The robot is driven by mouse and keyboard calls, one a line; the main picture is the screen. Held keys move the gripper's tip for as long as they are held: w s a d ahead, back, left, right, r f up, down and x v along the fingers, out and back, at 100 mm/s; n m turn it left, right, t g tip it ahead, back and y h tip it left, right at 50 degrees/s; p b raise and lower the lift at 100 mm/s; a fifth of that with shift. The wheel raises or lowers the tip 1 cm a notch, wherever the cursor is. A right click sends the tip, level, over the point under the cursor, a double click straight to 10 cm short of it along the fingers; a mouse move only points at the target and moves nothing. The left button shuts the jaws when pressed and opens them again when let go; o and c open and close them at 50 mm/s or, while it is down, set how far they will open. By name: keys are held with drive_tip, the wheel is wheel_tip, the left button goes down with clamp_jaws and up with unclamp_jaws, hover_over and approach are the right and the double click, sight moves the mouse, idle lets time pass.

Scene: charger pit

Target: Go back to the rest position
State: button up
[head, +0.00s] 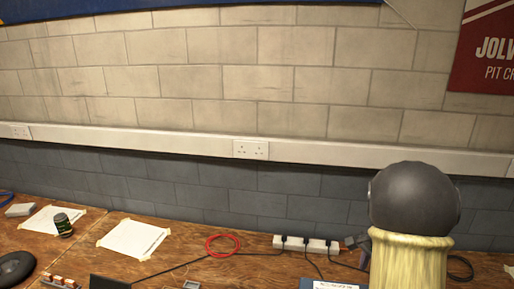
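My gripper is not visible in the head view. What looks like a link of my own arm, a dark grey rounded cap on a pale yellow column, stands up close to the camera at the right. It hides part of the table and wall behind it. The wooden table (185,245) runs along the foot of the wall. I cannot tell whether the gripper is open or holds anything.
On the table are a white power strip (306,244) with black plugs and cables, a red ring (222,245), taped white papers (134,239), a dark green-labelled can (62,225) and a black round object (15,268). Wall sockets (250,149) sit in white trunking.

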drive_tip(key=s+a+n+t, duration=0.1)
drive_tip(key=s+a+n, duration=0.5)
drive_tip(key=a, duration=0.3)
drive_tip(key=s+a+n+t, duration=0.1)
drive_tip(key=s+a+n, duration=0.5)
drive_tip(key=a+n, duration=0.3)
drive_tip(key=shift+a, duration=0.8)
